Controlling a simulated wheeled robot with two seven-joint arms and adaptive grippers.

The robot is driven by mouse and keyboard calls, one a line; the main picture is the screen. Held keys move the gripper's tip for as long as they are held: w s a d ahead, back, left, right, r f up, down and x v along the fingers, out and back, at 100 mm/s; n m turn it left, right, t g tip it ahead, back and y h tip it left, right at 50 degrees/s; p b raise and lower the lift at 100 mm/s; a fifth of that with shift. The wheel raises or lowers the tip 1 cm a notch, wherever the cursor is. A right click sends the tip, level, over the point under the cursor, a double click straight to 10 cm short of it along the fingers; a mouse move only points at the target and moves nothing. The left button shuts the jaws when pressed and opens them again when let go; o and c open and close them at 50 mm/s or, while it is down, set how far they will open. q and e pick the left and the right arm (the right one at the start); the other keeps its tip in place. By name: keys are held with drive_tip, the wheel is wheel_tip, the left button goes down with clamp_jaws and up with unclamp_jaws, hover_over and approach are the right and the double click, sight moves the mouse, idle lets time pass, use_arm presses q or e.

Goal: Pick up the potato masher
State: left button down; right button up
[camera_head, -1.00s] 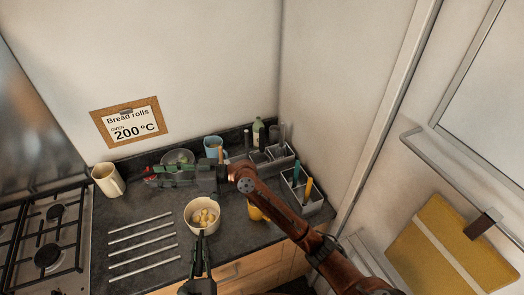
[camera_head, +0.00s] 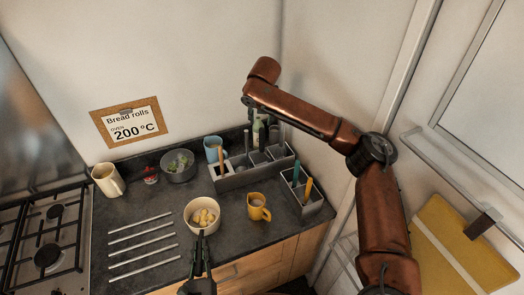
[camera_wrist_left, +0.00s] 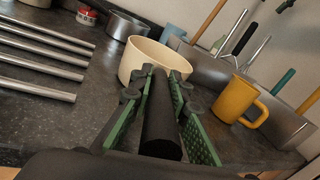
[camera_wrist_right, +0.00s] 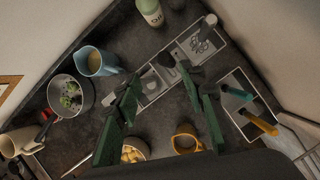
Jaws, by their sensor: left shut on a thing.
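The potato masher is probably the dark-handled tool (camera_wrist_right: 165,61) standing in the grey utensil holder (camera_wrist_right: 153,88); its head is hidden. A dark handle in that holder also shows in the left wrist view (camera_wrist_left: 245,38). My right gripper (camera_wrist_right: 161,80) is open above the holder, with the dark handle end between or just beyond its fingertips, and nothing visibly gripped. In the head view my arm mostly hides it. My left gripper (camera_head: 200,250) is shut on the black handle (camera_wrist_left: 160,125) of the cream pot (camera_wrist_left: 146,58), which holds potatoes (camera_head: 205,217).
A second grey holder (camera_head: 303,197) is at the right. A blue jug (camera_head: 213,146), a green bottle (camera_wrist_right: 150,12) and a grey pan (camera_head: 178,165) stand at the back. Metal bars (camera_head: 142,244) lie left of the pot.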

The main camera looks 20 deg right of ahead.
sight(262, 131)
drive_tip(key=shift+g, duration=0.3)
drive_tip(key=x, duration=0.4)
drive_tip(key=d+x, duration=0.1)
drive_tip(key=x, duration=0.1)
drive_tip(key=shift+s+f, duration=0.1)
drive_tip(key=shift+s, duration=0.25)
drive_tip(key=shift+a+x, duration=0.15)
drive_tip(key=shift+x, duration=1.3)
drive_tip(key=shift+a+x, duration=0.1)
drive_tip(key=shift+x, duration=1.4)
drive_tip(key=shift+c, duration=0.2)
clamp_jaws()
